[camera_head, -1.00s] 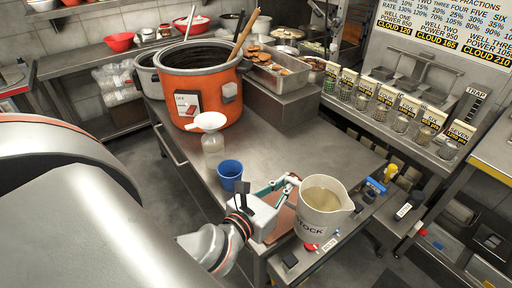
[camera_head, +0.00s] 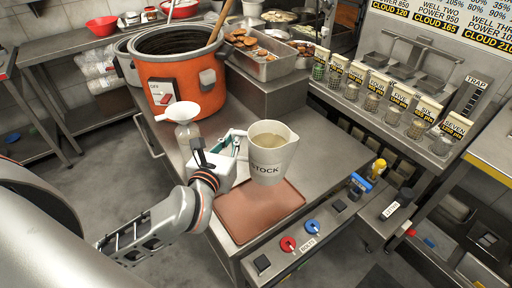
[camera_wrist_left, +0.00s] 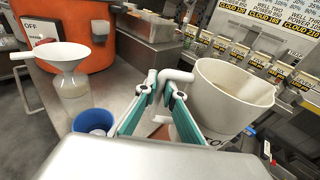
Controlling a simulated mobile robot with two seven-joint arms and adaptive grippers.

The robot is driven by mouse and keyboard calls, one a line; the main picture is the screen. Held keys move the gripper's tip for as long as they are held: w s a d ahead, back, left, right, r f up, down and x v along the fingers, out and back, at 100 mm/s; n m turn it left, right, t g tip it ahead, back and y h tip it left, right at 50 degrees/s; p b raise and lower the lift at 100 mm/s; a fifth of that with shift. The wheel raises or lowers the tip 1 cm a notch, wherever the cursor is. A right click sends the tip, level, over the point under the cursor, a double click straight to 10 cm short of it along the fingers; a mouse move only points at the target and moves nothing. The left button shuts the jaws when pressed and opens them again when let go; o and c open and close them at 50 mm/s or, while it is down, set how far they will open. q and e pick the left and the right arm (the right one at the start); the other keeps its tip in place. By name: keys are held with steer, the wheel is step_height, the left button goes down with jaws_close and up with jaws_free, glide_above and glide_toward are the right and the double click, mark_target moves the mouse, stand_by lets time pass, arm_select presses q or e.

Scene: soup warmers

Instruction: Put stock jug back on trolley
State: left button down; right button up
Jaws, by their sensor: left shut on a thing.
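The white stock jug (camera_head: 272,160), lettered STOCK and holding pale liquid, is upright at the back part of a brown mat (camera_head: 255,215). I cannot tell whether its base touches the mat. My left gripper (camera_head: 238,142) is shut on the jug's handle, at the jug's left side. The jug also shows at the right in the left wrist view (camera_wrist_left: 228,98), with the teal fingers (camera_wrist_left: 160,100) on its handle. The mat lies on a steel worktop (camera_head: 325,160); I cannot tell whether this is the trolley. My right gripper is not in view.
A clear bottle with a white funnel (camera_head: 182,112) and a blue cup (camera_wrist_left: 92,122) stand close to my left gripper. An orange soup warmer (camera_head: 180,75) is behind. Labelled jars (camera_head: 375,100) line the right shelf. Red and blue knobs (camera_head: 288,243) edge the front.

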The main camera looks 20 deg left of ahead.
arm_select(q)
steer(key=w+a+r+n+g+y+b, duration=0.1)
steer(key=w+a+r+n+y+b, duration=0.25)
steer(key=w+a, duration=0.4)
steer(key=w+a+r+n+g+y+b, duration=0.2)
steer(key=w+a+y+b, duration=0.15)
steer(key=w, duration=0.75)
step_height(320, 180, down, 20)
steer(key=b, duration=0.6)
steer(key=shift+a+b, duration=0.35)
steer(key=shift+a, duration=0.05)
steer(key=c, duration=2.2)
jaws_free()
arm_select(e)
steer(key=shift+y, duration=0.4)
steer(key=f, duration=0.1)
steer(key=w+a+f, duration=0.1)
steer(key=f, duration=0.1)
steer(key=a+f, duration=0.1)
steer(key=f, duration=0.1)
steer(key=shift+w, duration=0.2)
arm_select(q)
steer(key=shift+o, duration=0.2)
